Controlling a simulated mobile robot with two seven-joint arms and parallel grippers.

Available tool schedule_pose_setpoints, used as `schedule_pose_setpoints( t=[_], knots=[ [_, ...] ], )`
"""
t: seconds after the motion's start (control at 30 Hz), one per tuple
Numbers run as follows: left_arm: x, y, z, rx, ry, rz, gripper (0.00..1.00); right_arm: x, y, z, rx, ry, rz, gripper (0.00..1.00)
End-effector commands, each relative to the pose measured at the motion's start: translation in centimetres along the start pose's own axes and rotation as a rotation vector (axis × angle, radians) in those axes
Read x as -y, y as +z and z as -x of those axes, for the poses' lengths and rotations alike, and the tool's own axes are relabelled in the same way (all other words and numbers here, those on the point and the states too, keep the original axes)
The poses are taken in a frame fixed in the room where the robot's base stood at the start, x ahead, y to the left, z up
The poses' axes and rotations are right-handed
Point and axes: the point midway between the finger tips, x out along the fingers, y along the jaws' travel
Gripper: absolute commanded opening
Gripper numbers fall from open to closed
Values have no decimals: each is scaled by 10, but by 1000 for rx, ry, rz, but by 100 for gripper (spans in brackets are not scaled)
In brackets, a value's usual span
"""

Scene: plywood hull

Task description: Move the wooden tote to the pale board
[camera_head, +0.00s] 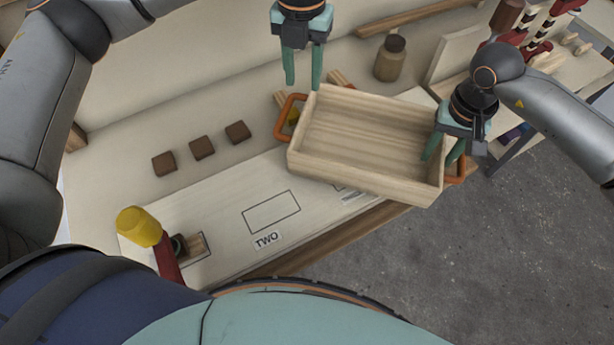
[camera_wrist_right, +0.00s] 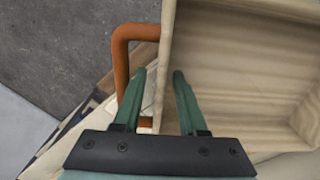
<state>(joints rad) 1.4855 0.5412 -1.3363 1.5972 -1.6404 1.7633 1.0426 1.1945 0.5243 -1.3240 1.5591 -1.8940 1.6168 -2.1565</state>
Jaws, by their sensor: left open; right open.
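The wooden tote (camera_head: 365,140) is an empty, shallow pale box with an orange handle (camera_head: 284,122) at its left end and another (camera_head: 457,172) at its right end. It sits at an angle over the right part of the pale board (camera_head: 222,208), which has marked outlines and a "TWO" label. My left gripper (camera_head: 303,86) is open, above the tote's far left corner and apart from the left handle. My right gripper (camera_head: 438,160) is open at the tote's right end. In the right wrist view its fingers (camera_wrist_right: 159,72) are either side of the end wall's line, beside the handle (camera_wrist_right: 124,75); contact is unclear.
Three brown blocks (camera_head: 202,148) lie left of the tote. A yellow-headed, red-handled tool (camera_head: 140,227) stands at the board's left end. A brown-capped jar (camera_head: 390,60) stands behind the tote. The bench edge and grey floor (camera_head: 480,260) are at the right.

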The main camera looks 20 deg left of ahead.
Motion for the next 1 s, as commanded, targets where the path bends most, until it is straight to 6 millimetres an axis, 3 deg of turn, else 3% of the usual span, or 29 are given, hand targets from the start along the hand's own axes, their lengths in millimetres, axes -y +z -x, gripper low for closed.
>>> schedule_pose_setpoints(
  t=[0.3, 0.5, 1.0],
  knots=[
    [0, 0, 0, 0, 0, 0, 41, 0, -1, 69, -7, -1, -1, 41],
    [0, 0, -1, 0, 0, 0, 41, 0, 0, 97, -3, -1, 0, 41],
    [0, 0, -1, 0, 0, 0, 41, 0, 0, 105, -2, 0, 0, 41]
  ],
)
